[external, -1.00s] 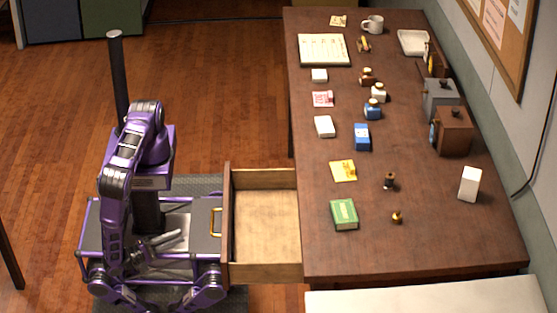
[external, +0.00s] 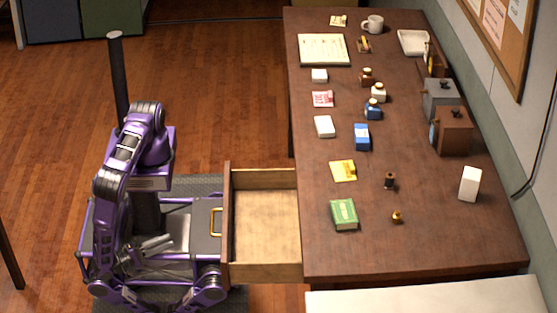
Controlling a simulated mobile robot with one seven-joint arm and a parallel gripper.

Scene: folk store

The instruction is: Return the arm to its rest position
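My purple and black arm is folded over my own base at the left of the external view. Its elbow bends high and its forearm hangs down. My gripper (external: 155,246) is low over my base, left of the open drawer and apart from it. Its grey fingers point to the right. They are too small to show whether they are open or shut, and I see nothing held in them.
The wooden drawer (external: 265,271) is pulled out from the dark table (external: 430,245) and looks empty. On the table are a green box (external: 344,214), a white block (external: 469,184), a mug (external: 372,25) and several small boxes and bottles. Open floor (external: 225,85) lies behind me.

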